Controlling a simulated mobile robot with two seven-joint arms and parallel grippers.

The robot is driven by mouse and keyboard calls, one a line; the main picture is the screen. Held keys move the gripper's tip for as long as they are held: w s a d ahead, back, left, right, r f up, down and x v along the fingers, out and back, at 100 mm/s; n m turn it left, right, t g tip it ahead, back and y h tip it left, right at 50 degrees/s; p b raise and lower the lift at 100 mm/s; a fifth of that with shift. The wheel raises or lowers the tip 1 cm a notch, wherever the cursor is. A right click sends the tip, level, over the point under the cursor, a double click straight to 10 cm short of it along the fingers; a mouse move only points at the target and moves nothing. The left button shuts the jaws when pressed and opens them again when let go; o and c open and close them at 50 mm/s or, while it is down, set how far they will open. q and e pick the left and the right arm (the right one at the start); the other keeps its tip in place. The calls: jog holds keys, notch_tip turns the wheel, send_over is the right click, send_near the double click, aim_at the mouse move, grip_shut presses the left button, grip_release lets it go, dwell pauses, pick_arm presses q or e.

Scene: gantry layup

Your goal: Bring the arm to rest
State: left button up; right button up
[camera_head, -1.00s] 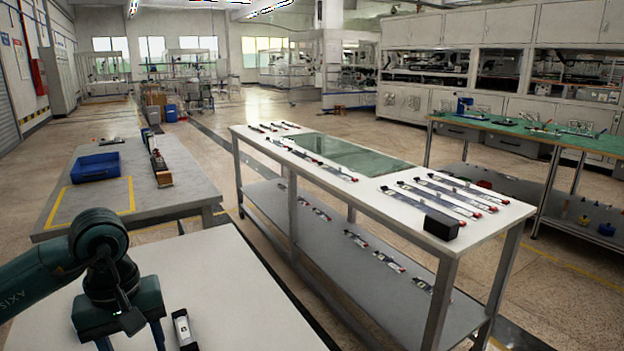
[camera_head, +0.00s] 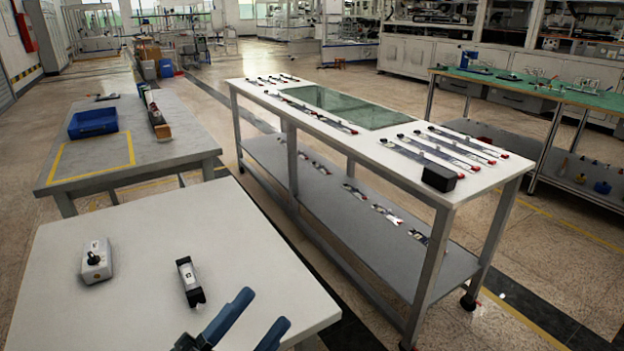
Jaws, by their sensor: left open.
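My left gripper (camera_head: 264,308) shows at the bottom of the head view. Its two dark blue fingers are apart with nothing between them, over the right front part of the near white table (camera_head: 130,240). The rest of my left arm is mostly below the picture edge. My right gripper is not in view.
On the near table, a small black-and-white device (camera_head: 189,281) lies left of the gripper and a grey box with a black knob (camera_head: 97,261) stands farther left. A blue bin (camera_head: 93,122) sits on the grey table behind. A long white bench (camera_head: 385,160) bears several strips and a black block (camera_head: 439,177).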

pick_arm(q)
jog(key=s+a+f+n+g+y+p, duration=0.2)
jog(key=a+f+n+g+y+p, duration=0.1)
jog(key=f+n+y+p, duration=0.3)
jog(key=s+a+f+n+g+y+p, duration=0.3)
jog(key=f+n+y+p, duration=0.3)
jog(key=n+p, duration=0.4)
jog(key=shift+s+a+f+n+g+p, duration=0.25)
jog(key=shift+a+n, duration=0.4)
jog(key=shift+n, duration=0.45)
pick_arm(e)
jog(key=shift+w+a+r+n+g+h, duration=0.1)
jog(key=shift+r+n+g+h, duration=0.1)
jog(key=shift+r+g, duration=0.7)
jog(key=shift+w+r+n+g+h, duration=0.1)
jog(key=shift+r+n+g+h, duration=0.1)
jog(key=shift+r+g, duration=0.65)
